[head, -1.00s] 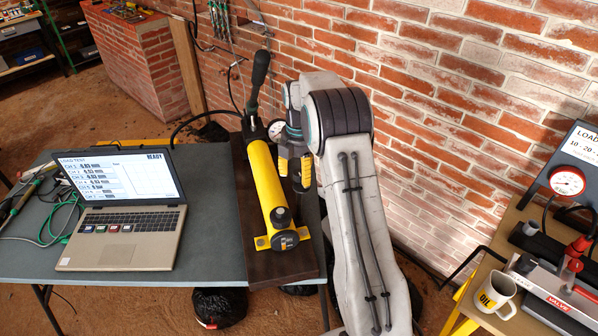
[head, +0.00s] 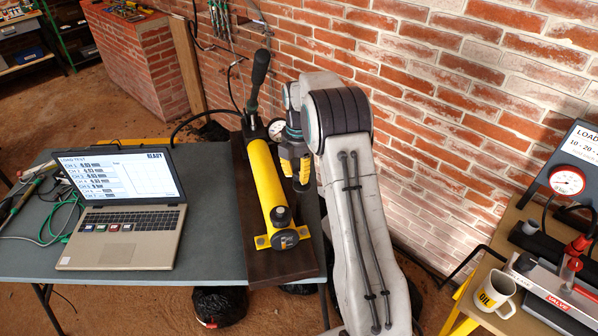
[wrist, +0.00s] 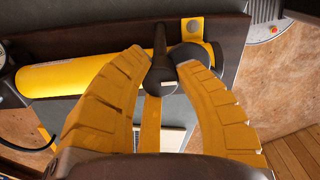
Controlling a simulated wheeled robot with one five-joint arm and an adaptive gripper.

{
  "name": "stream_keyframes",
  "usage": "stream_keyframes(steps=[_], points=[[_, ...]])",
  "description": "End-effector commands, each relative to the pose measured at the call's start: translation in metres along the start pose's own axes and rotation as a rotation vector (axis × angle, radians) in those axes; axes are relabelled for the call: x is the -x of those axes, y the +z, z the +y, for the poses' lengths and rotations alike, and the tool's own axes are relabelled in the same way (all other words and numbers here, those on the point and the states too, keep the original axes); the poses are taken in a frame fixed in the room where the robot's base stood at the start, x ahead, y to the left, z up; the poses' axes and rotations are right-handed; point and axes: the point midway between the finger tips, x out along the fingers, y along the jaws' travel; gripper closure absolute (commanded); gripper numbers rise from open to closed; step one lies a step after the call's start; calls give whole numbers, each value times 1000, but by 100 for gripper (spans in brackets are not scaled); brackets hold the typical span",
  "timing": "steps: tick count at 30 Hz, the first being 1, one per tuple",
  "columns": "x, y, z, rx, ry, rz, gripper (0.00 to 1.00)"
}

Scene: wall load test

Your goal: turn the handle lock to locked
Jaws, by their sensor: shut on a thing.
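The yellow pump cylinder (head: 266,190) lies on a dark board on the table, with a long black handle (head: 259,80) standing up at its far end. A round black knob (head: 280,214) sits at its near end. My gripper (head: 296,172) is just right of the cylinder, fingers down. In the wrist view, my gripper's yellow fingers (wrist: 163,62) close around a dark lever with a rounded end (wrist: 160,75), which seems to be the handle lock. The round black end (wrist: 190,54) shows behind the right fingertip. Lock markings are not readable.
An open laptop (head: 120,215) stands on the table, left of the pump. A gauge (head: 277,129) is close beside my wrist. The brick wall (head: 440,90) is behind. A second bench at right holds a mug (head: 494,295) and a red-handled valve rig.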

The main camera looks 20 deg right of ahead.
Motion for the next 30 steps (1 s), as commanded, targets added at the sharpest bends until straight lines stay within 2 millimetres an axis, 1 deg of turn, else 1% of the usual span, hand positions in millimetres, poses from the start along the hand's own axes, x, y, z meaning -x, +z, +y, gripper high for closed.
stream_keyframes(steps=[1, 3, 10, 14, 20, 30], points=[[0, 0, 0, 0, -2, 0, 96], [-1, 0, 0, 0, -2, 0, 100], [-1, 0, -1, -22, -3, 1, 100], [-2, 0, -1, -75, -4, 1, 100], [-2, 0, -1, -221, -5, 0, 100], [-3, 0, -1, -543, -7, 0, 100]])
